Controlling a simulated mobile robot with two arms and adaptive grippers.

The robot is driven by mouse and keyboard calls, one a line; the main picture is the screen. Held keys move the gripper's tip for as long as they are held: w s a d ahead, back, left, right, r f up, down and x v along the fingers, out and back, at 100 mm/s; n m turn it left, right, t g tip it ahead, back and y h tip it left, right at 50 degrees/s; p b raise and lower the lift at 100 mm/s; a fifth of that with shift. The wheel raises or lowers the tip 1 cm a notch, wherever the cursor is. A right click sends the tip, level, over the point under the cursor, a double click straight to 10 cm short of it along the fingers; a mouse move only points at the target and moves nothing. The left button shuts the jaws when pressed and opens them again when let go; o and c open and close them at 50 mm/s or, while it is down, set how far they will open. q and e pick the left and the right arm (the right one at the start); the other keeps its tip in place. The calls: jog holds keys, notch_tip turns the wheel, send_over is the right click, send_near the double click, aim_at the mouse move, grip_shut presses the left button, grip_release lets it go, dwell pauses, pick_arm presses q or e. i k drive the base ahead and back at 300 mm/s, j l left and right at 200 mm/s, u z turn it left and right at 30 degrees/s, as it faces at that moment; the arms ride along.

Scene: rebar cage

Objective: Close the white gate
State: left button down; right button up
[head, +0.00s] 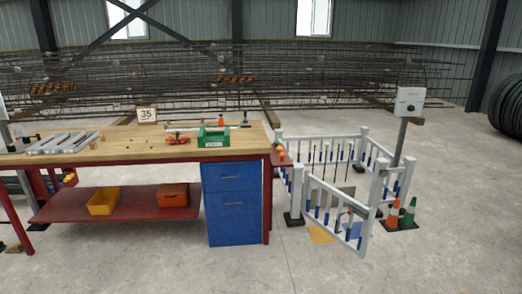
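The white gate (333,215) is the front panel of a small white fenced pen to the right of the workbench. It has white rails and upright bars with blue lower parts. Its left end meets the white post (297,192) beside the blue cabinet. Its right end (366,232) swings out toward me and stands apart from the front right post (379,185), so the gate looks ajar. Neither of my grippers is in view.
The workbench (120,148) with the blue cabinet (233,210) stands left of the pen. Orange and green cones (393,214) and a grey pole with a control box (410,102) stand to its right. The concrete floor (440,255) in front is clear.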

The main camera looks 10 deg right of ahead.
aim_at(360, 250)
jog(key=i+z, duration=0.25)
jog(key=i, duration=0.35)
jog(key=i+z, duration=0.25)
jog(key=i, duration=0.35)
jog(key=i+j+z, duration=0.25)
jog(key=i, duration=0.35)
